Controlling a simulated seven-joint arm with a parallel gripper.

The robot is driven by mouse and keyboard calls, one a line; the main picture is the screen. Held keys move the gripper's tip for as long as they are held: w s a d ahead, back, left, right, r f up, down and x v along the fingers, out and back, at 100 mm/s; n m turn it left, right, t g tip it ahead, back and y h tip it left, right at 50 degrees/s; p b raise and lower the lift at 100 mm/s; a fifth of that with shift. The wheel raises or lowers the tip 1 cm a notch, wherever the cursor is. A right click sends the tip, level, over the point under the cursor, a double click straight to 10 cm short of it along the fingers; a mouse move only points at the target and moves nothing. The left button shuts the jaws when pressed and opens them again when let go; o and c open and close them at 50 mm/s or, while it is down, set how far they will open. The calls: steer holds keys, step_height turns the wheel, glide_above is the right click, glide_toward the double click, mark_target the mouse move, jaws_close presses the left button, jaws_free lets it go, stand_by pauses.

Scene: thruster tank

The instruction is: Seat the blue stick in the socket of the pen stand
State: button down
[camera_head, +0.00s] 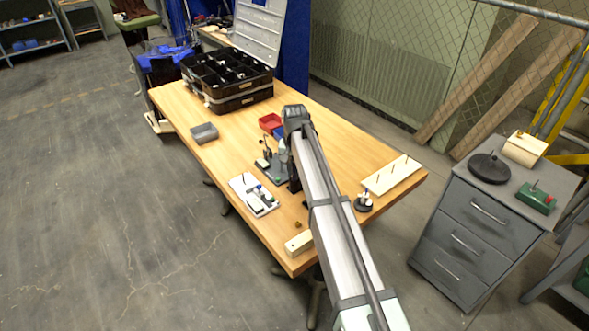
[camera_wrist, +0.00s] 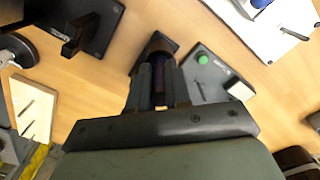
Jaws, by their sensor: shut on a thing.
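My gripper (camera_wrist: 160,88) is shut on the blue stick (camera_wrist: 158,71), which shows dark blue between the two fingers in the wrist view. A small dark block with a brownish top (camera_wrist: 155,46), which looks like the pen stand, lies just beyond the fingertips in line with the stick. I cannot tell whether the stick is inside its socket or only in front of it. In the head view my arm hides the stick and most of the gripper.
A grey plate with a green button (camera_wrist: 203,60) is close beside the fingers. A black base with a post (camera_wrist: 88,30) is to the left. On the table (camera_head: 215,140) stand a pegged board (camera_head: 392,174), a white plate (camera_head: 252,194) and a black organiser case (camera_head: 228,80).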

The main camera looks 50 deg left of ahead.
steer(key=c, duration=1)
jaws_free()
step_height(320, 180, up, 18)
steer(key=shift+f, duration=0.1)
stand_by(0.4)
stand_by(0.7)
